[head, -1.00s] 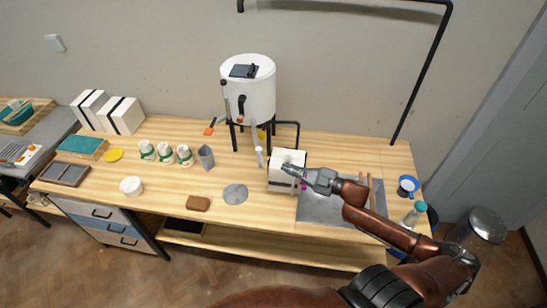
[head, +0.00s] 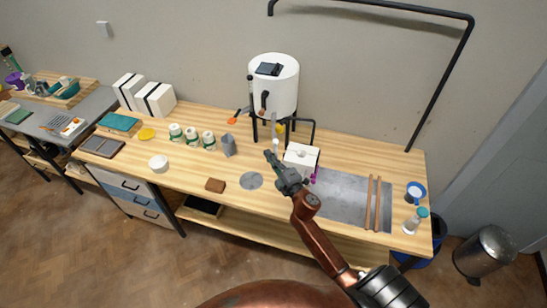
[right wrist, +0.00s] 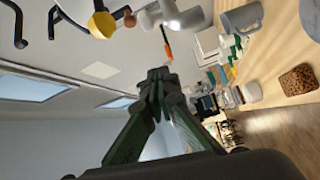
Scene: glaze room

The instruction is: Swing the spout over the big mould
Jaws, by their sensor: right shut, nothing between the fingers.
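A white tank (head: 273,85) stands on black legs at the back of the bench. Its pale spout (head: 276,145) hangs low in front and ends left of the white block mould (head: 301,156), which has an opening on top. My right gripper (head: 269,155) is shut and empty, its tips close to the spout's lower end; I cannot tell whether they touch. In the right wrist view, the shut fingertips (right wrist: 157,78) are below the white spout (right wrist: 172,14), with a gap in the picture. My gripper and wrist hide part of the mould's left side. My left gripper is not in view.
Two strapped white moulds (head: 155,100) stand at the back left. Several white-and-green jars (head: 192,136) and a grey jug (head: 228,145) stand left of the tank. A grey disc (head: 251,180) and a brown sponge (head: 215,185) lie in front. A metal sheet (head: 340,196) with two wooden sticks lies right.

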